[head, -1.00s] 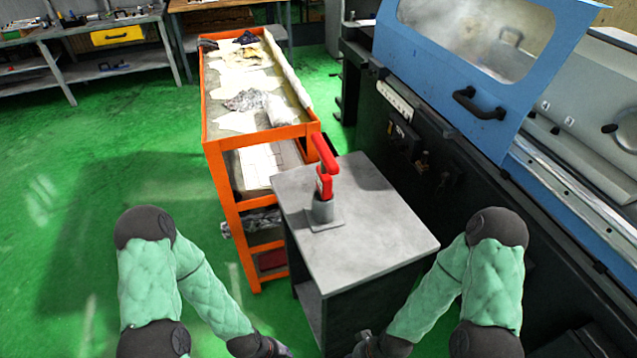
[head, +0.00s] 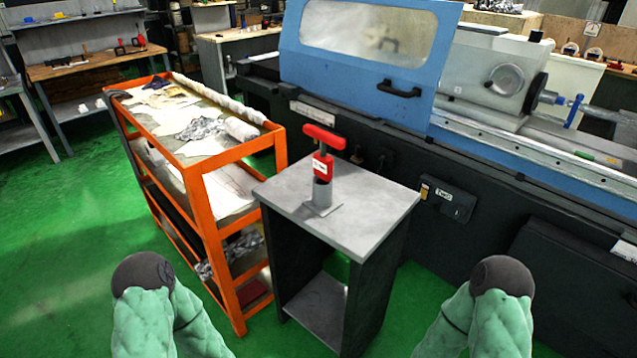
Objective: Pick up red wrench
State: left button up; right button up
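The red wrench (head: 324,143) stands upright in a grey holder (head: 322,197), its T-shaped red handle on top and a small white label on its front. The holder sits on the grey top of a small stand (head: 372,207). My two green padded arms show at the bottom left and bottom right of the head view, apart from the stand. Both grippers are below the frame and out of sight. The lower end of the wrench is hidden inside the holder.
An orange cart (head: 222,158) with cloths stands close to the stand's left. The blue and black grinding machine (head: 365,40) runs behind and to the right, with a door handle (head: 399,90) jutting out. Green floor (head: 60,250) is free at the left.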

aim_at(324, 165)
jog(key=z, duration=1.4)
jog(key=i+l, duration=0.65)
jog(key=i+j, duration=0.35)
jog(key=i, duration=0.2)
jog(key=i+j+z, duration=0.1)
jog(key=i+j, duration=0.25)
jog(key=i, duration=0.15)
jog(key=i+j+u, duration=0.1)
jog(key=l+u, duration=0.25)
jog(key=u, duration=0.2)
jog(key=k+l+u, duration=0.1)
jog(key=l+u, duration=0.15)
jog(key=u, duration=0.15)
jog(key=k+l+u, duration=0.1)
jog(key=u, duration=0.35)
jog(key=j+u, duration=0.2)
jog(key=u, duration=0.15)
jog(key=j+u, duration=0.25)
jog(key=u, duration=0.15)
jog(key=j+u, duration=0.35)
jog(key=k+l, duration=0.05)
jog(key=l, duration=0.05)
